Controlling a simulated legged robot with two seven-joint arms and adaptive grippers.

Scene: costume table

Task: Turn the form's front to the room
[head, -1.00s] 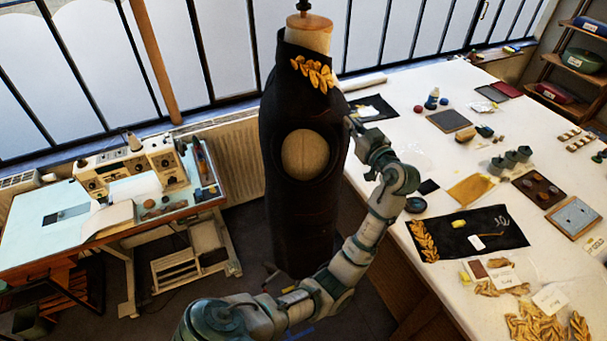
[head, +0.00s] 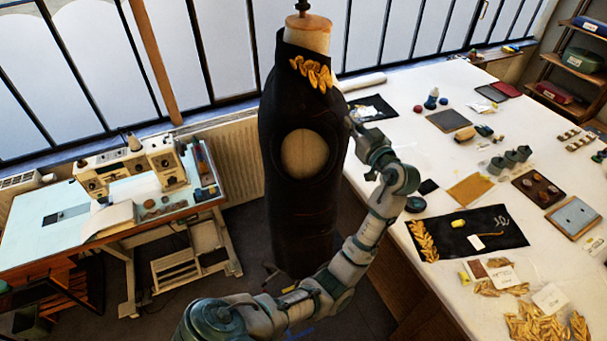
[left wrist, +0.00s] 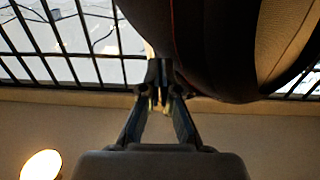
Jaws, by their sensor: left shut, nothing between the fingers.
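The dress form (head: 303,220) stands upright, covered in black cloth, with gold leaf trim (head: 312,72) near its neck. A round opening in the cloth bares its pale surface (head: 304,153); this side faces my head camera. My left arm reaches round the form's right side. My left gripper (head: 352,124) is shut and empty at the form's right edge, at about the height of the opening. In the left wrist view the shut fingertips (left wrist: 159,70) are close beside the dark cloth (left wrist: 215,60); I cannot tell whether they touch it. My right gripper is not in view.
A white table (head: 400,150) on the right holds a black cloth piece (head: 485,240), gold leaves and small trays. A sewing machine (head: 130,168) stands on a bench at the left. A barred window and radiator (head: 240,155) are behind the form.

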